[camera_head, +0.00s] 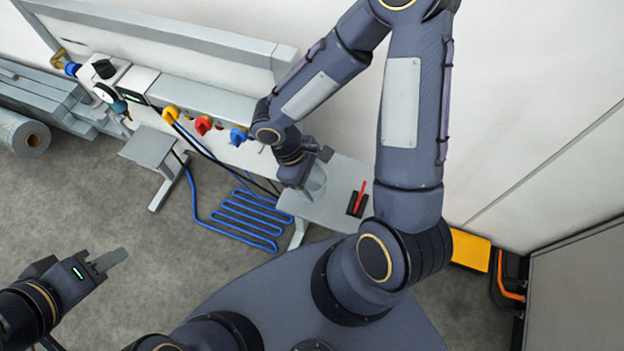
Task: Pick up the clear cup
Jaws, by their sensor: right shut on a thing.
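The clear cup (318,184) is a see-through vessel at the left part of a small grey shelf (335,207) by the wall. My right gripper (308,172) reaches down to it and is shut on it; the arm hides part of the contact. I cannot tell whether the cup still touches the shelf. My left gripper (112,260) is at the lower left over the floor, far from the cup. Nothing shows in it, and its finger gap cannot be made out.
A black holder with a red stick (357,202) stands on the shelf right of the cup. A wall rail carries yellow, red (203,125) and blue knobs. A coiled blue hose (247,218) lies below. A yellow box (470,250) is at right. Open floor lies left.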

